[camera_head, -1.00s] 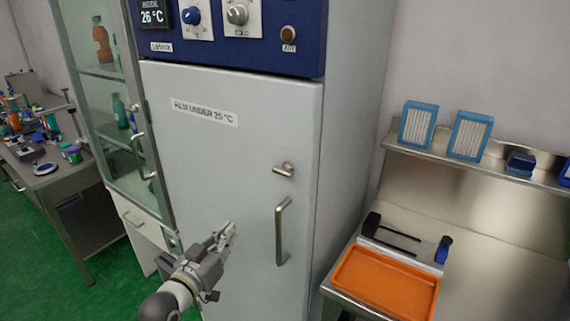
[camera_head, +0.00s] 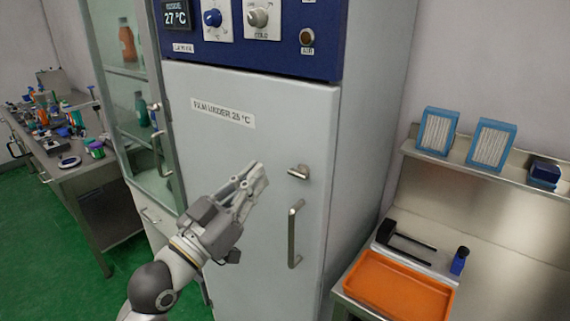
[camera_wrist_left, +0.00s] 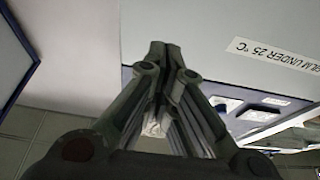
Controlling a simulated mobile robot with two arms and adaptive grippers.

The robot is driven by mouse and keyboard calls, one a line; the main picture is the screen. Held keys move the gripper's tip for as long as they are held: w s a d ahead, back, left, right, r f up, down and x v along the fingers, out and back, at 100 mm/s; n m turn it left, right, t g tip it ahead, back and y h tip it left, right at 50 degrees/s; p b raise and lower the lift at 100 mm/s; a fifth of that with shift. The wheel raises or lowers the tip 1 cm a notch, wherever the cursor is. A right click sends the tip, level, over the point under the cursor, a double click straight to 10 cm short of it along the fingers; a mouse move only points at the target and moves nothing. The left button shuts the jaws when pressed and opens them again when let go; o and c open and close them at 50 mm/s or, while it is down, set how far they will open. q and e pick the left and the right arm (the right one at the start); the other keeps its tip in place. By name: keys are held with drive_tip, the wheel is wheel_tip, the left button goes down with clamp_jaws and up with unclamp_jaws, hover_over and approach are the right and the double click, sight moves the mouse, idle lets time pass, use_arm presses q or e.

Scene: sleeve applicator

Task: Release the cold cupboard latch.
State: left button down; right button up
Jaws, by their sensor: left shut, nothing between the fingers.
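The cold cupboard (camera_head: 240,145) has a pale grey door with a label "FILM UNDER 25 °C" and a blue control panel on top. Its latch (camera_head: 299,172) is a small metal lever on the door's right side, lying roughly level, above the vertical bar handle (camera_head: 293,234). My left gripper (camera_head: 257,174) is shut and empty in front of the door, a little left of the latch and apart from it in the picture. In the left wrist view the shut fingers (camera_wrist_left: 160,58) show, with the door label upside down beyond them; the latch is not visible there. My right gripper is not in view.
The panel's display (camera_head: 176,14) reads 27 °C. A glass-doored cabinet (camera_head: 130,100) stands close on the left. A steel bench with an orange tray (camera_head: 400,288) is at the right. A cluttered table (camera_head: 100,165) stands far left.

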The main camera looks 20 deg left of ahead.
use_arm(q)
wheel_tip(320, 180, up, 4)
drive_tip(key=p, duration=0.4)
hover_over(298, 174)
drive_tip(key=a, duration=0.2)
drive_tip(key=shift+s+a+f, duration=0.15)
drive_tip(key=shift+s+a, duration=0.05)
drive_tip(key=shift+s, duration=0.1)
wheel_tip(298, 174, down, 3)
drive_tip(key=shift+f, duration=0.2)
drive_tip(key=shift+s+a+f, duration=0.1)
drive_tip(key=shift+s+f, duration=0.1)
drive_tip(key=shift+f, duration=0.45)
drive_tip(key=shift+w, duration=0.15)
